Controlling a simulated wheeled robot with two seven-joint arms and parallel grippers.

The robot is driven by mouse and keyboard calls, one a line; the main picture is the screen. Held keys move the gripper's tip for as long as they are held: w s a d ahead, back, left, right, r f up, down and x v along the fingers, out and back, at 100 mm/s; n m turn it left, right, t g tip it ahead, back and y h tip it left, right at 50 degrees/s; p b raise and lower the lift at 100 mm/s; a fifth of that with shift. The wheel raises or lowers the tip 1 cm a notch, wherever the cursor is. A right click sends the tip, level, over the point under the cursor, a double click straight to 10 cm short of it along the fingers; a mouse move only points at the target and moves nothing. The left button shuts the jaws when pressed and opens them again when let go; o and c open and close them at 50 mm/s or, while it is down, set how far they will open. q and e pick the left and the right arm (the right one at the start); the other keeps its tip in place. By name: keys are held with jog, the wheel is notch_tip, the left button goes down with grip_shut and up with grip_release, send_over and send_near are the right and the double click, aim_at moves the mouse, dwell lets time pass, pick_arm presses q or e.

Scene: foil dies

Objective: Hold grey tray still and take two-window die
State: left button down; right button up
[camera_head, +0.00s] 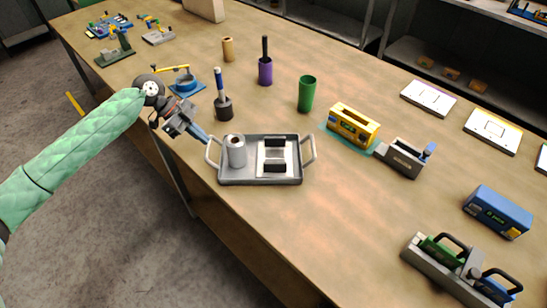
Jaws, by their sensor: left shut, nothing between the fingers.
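The grey tray (258,183) stands on the workbench near its left edge, with a raised loop handle at each end. In it are a pale foil roll (236,152), upright, and a pale piece with two black blocks (273,142). I cannot tell whether that piece is the two-window die. My left gripper (207,138) is shut and empty, its tips close to the tray's left handle. I cannot tell whether they touch it. My right gripper is out of view.
Behind the tray stand a dark-based tool (223,107), a purple holder (265,70) and a green cup (306,94). The bench in front of the tray is clear.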

pick_arm(q)
jog(key=shift+f+b, duration=0.45)
jog(key=shift+f, duration=0.7)
dwell(1.9)
